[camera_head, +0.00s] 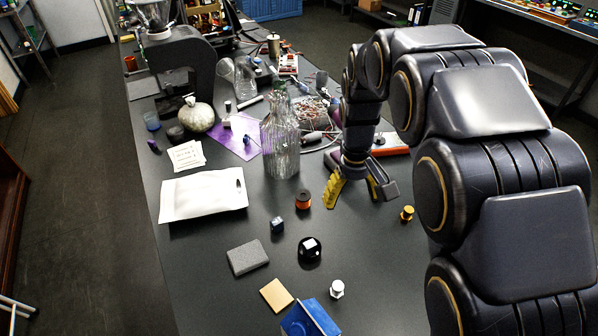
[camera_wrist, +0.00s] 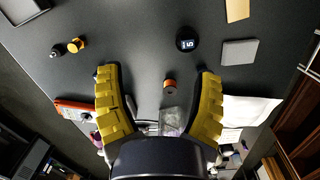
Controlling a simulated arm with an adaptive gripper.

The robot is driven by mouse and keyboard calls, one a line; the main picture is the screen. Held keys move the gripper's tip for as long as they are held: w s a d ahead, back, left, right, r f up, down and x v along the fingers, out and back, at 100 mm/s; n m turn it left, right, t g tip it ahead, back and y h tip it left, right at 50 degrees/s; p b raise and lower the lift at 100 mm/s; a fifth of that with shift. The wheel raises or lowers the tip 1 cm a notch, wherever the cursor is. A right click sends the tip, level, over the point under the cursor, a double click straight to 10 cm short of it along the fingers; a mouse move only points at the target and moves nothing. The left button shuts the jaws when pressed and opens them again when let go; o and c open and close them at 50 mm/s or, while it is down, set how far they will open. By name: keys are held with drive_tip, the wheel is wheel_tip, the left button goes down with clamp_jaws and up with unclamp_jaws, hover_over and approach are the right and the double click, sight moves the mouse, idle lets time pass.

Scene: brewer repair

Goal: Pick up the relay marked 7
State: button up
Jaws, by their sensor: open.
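My gripper (camera_head: 354,197) is open above the middle of the black table, with its two yellow fingers spread and nothing held. No marking 7 is readable, so I cannot tell which thing is the relay. A small orange and black spool-like part (camera_head: 303,199) stands left of the gripper; in the wrist view this part (camera_wrist: 170,85) shows between the fingers (camera_wrist: 158,74), with no visible contact.
A glass bottle (camera_head: 281,145) stands beyond the orange part. A grey block (camera_head: 247,257), tan pad (camera_head: 276,295), white knob (camera_head: 337,289) and blue object (camera_head: 309,318) lie at the front. A yellow part (camera_head: 407,213) is right. Clutter fills the back.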

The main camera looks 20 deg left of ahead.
drive_tip(key=w+a+f+n, duration=0.3)
drive_tip(key=w+a+f, duration=0.2)
drive_tip(key=a+f, duration=0.45)
drive_tip(key=n, duration=0.1)
hover_over(277, 221)
drive_tip(key=shift+y, duration=0.4)
drive_tip(key=f, duration=0.5)
drive_tip(key=shift+w+d+f, duration=0.1)
drive_tip(key=shift+d+f, duration=0.2)
drive_tip(key=shift+f, duration=0.05)
drive_tip(key=shift+a+f+n, duration=0.15)
drive_tip(key=shift+f+n, duration=0.15)
drive_tip(key=shift+f, duration=0.05)
drive_tip(key=f, duration=0.7)
drive_tip(key=shift+a+f, duration=0.2)
clamp_jaws()
